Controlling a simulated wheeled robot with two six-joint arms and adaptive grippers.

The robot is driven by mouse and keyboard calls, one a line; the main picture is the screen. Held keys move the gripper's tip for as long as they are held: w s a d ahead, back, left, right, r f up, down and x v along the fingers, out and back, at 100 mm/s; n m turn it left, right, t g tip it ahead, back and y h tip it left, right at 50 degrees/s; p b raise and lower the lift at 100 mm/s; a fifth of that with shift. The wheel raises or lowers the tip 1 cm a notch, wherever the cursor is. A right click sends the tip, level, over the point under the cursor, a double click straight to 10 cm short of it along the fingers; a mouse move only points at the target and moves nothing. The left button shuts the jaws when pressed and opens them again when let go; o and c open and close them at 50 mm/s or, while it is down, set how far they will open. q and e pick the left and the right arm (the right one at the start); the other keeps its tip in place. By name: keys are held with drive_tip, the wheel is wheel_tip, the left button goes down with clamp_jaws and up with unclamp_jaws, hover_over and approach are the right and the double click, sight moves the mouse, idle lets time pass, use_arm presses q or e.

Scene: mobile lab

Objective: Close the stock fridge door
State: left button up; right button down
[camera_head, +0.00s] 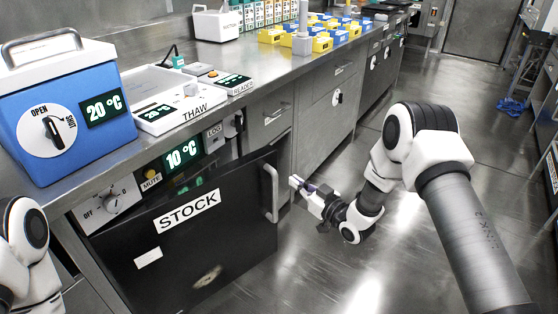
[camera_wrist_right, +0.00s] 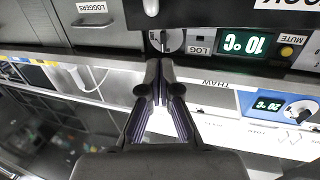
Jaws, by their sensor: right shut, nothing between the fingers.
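The stock fridge door (camera_head: 150,262) is a dark panel with a white STOCK label, at the lower left of the head view. It stands ajar, its right side swung out from the counter front, with a dark gap above its top edge. Its pale vertical handle (camera_head: 270,193) is at the right edge. My right gripper (camera_head: 296,183) is just right of the handle, apart from it as far as I can tell, shut and empty. In the right wrist view its fingers (camera_wrist_right: 161,70) point up the picture towards the control panel. My left gripper is out of view; only part of its arm shows.
Above the door are the 10 °C display (camera_head: 182,153) and an OFF knob (camera_head: 108,203). A blue 20 °C box (camera_head: 70,125) and the thaw unit (camera_head: 165,98) stand on the counter. A drawer (camera_head: 269,120) is right of the fridge.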

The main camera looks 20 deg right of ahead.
sight(263, 159)
drive_tip(key=b+x, duration=0.1)
drive_tip(key=x, duration=0.3)
drive_tip(key=b+x, duration=0.1)
drive_tip(key=x, duration=0.4)
drive_tip(key=b+x, duration=0.1)
drive_tip(key=x, duration=0.3)
drive_tip(key=shift+w+f, duration=0.15)
drive_tip(key=shift+f, duration=0.1)
drive_tip(key=shift+r, duration=0.1)
